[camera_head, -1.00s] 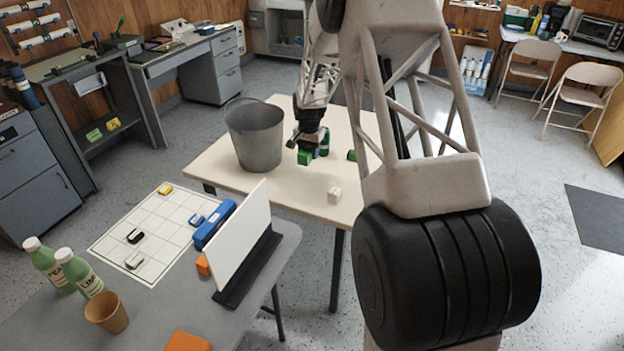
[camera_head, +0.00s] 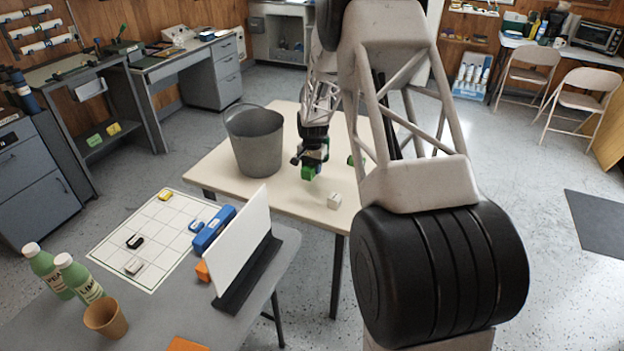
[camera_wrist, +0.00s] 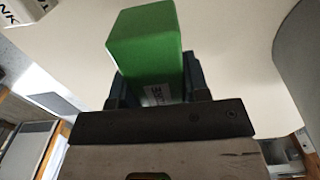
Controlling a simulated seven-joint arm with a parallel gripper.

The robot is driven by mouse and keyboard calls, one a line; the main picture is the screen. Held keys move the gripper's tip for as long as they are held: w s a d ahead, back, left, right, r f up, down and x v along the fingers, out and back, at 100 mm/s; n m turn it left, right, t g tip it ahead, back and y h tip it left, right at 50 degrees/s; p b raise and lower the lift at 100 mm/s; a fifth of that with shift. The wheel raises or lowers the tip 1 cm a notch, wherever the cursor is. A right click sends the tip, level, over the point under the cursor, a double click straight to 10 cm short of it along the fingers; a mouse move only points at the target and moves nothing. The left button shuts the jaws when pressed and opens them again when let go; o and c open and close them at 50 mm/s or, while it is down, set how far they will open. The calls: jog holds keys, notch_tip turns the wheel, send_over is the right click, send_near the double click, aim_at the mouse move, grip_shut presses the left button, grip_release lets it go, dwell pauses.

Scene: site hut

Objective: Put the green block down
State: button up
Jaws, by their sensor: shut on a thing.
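The green block (camera_head: 308,173) is held in my gripper (camera_head: 314,160) over the cream table (camera_head: 225,178). In the wrist view the green block (camera_wrist: 146,42) sticks out from between the dark jaws (camera_wrist: 157,92), with a white printed label near them. My gripper is shut on it. The block appears to be above the tabletop, but I cannot tell how large the gap is. Another green thing (camera_head: 350,160) lies on the same table to the right, partly hidden by my arm.
A grey bucket (camera_head: 256,145) stands on the cream table left of my gripper. A white block (camera_head: 334,201) lies near the front edge. A grey table (camera_head: 150,312) in front carries a grid sheet, a white upright panel (camera_head: 243,238), bottles and a cup.

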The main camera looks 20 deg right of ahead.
aim_at(312, 184)
jog(key=shift+f, duration=0.75)
jog(key=shift+f, duration=1.85)
jog(key=shift+f, duration=0.15)
jog(key=o, duration=1)
notch_tip(312, 184, up, 12)
jog(key=shift+r, duration=0.15)
